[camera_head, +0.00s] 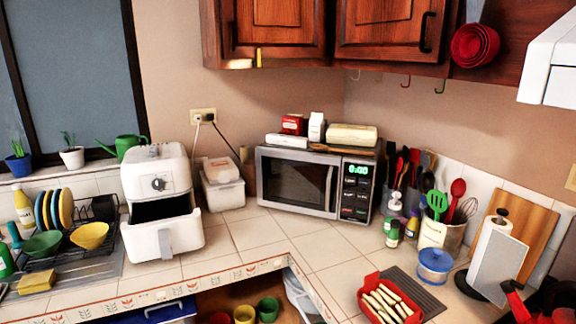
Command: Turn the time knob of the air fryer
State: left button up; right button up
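The white air fryer (158,215) stands on the tiled counter at the left, in front of the window. Its round time knob (158,184) is on the upper front, grey with a pale ring around it; its exact setting is too small to read. The air fryer's drawer (185,237) is pulled out, with a grey handle at its front and a dark gap above it. Neither of my grippers can be made out in the head view, and nothing is touching the knob.
A dish rack (75,250) with plates and bowls stands left of the air fryer. A white lidded container (223,190) and a microwave (313,183) stand to its right. A red tray (390,300) sits nearer the front. The counter before the microwave is clear.

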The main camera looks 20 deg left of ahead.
aim_at(157, 185)
jog(key=u, duration=1.3)
jog(key=i+j, duration=0.1)
jog(key=j+u, duration=0.05)
